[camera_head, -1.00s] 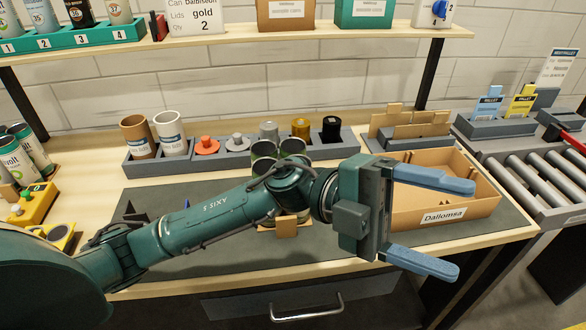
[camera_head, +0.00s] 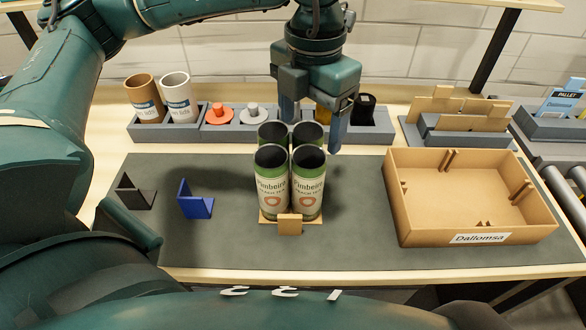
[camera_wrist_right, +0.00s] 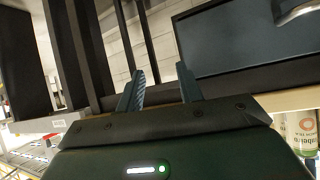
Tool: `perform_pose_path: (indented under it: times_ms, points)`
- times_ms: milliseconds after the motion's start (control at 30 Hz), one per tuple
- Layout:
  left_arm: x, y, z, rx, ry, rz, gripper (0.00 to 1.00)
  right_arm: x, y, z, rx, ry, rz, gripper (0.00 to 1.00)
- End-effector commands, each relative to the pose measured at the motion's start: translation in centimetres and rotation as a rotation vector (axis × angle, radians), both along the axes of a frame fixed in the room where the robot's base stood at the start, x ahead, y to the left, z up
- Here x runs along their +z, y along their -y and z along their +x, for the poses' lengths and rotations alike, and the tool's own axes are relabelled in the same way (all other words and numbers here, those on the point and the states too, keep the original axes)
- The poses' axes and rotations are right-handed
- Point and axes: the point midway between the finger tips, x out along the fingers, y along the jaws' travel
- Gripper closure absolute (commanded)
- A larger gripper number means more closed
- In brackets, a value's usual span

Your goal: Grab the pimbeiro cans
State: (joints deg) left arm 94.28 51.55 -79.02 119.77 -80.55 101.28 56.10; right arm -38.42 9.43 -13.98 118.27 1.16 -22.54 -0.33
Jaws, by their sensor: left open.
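Several open-topped green and white Pimbeiro cans (camera_head: 272,187) stand upright in a tight two-by-two group in a small cardboard holder (camera_head: 290,226) on the dark mat. My left gripper (camera_head: 314,130) points down just above and behind the group, its two blue fingers apart and nothing between them. Whether its fingers touch the rear cans I cannot tell. My right gripper (camera_wrist_right: 158,88) shows in the right wrist view, fingers apart and empty, away from the group. A can with a green label (camera_wrist_right: 301,134) shows at that view's right edge.
An open cardboard box labelled Dallomsa (camera_head: 480,239) stands to the right of the cans. A grey rack (camera_head: 210,131) with lids and cylinders lies behind. A blue bracket (camera_head: 196,204) and a black bracket (camera_head: 136,194) stand on the mat (camera_head: 225,238) to the left.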

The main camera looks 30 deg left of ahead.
Motion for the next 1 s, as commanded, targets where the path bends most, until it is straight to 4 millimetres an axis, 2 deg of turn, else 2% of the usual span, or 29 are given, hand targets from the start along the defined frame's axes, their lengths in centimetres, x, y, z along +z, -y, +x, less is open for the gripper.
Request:
perform_pose_path:
  times_ms: [133,367,700,1000]
  points:
    - [-2.7,0.0,-0.1,-0.001,-0.003,0.000,0.24,-0.2,0.1,-0.3,-0.002,-0.014,-0.005,0.64]
    - [-4.6,0.0,0.0,-0.003,-0.001,-0.003,0.24,-0.5,0.4,-0.4,-0.006,-0.024,-0.011,0.64]
    - [-9.1,0.1,0.0,-0.003,-0.003,-0.003,0.24,0.3,0.7,0.2,-0.017,-0.014,-0.012,0.64]
    - [-9.6,0.1,0.0,-0.003,0.000,-0.004,0.24,0.2,0.7,0.3,-0.020,-0.014,-0.012,0.64]
